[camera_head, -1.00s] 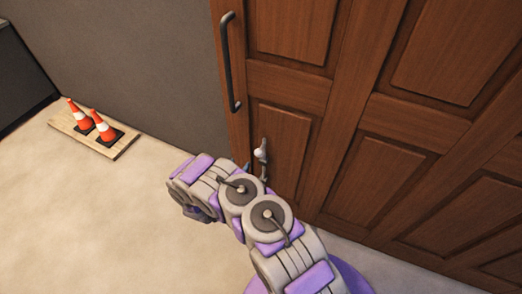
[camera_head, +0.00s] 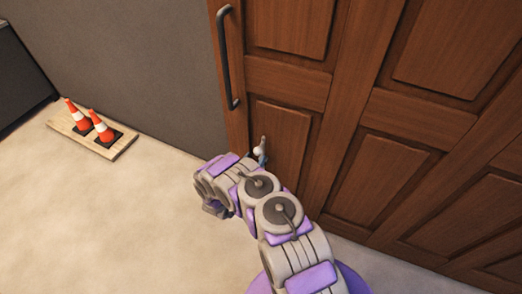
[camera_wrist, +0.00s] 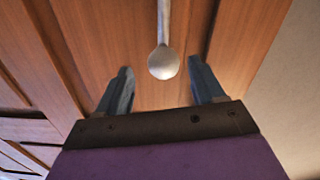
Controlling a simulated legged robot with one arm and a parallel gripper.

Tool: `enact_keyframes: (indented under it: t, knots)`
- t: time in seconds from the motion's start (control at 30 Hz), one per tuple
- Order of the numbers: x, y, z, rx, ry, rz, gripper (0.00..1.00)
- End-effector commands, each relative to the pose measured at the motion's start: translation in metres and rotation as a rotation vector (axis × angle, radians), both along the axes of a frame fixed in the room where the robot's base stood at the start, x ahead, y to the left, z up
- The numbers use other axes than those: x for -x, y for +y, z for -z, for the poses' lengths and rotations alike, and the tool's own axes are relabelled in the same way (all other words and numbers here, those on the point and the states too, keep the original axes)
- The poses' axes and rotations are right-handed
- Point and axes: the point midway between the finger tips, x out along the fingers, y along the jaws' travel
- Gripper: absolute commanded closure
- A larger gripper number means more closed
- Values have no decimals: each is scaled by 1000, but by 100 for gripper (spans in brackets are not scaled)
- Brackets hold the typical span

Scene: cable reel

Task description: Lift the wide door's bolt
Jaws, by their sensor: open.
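The wide brown panelled door (camera_head: 300,95) fills the right of the head view. Its bolt (camera_head: 260,150), a small grey piece with a pale round knob, sits low near the door's left edge, partly hidden by my arm. In the wrist view the bolt's rod and round knob (camera_wrist: 164,62) hang in front of the door wood. My gripper (camera_wrist: 163,85) is open, with one dark finger on each side of the knob and a gap to both. In the head view the fingers are mostly hidden behind my arm.
A long dark handle (camera_head: 229,58) is fixed upright on the door above the bolt. Two orange and white cones (camera_head: 91,120) stand on a wooden board at the left by the grey wall (camera_head: 130,60). The pale floor (camera_head: 110,215) between is clear.

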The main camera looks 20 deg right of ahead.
Motion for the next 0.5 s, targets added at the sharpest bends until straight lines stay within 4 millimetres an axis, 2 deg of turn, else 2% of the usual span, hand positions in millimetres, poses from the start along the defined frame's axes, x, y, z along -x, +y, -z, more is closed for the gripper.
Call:
enact_keyframes:
  t: [0.3,0.5]
  knots:
    - [-36,-44,1,-6,-5,1,32]
    - [-46,-57,1,-6,-3,0,32]
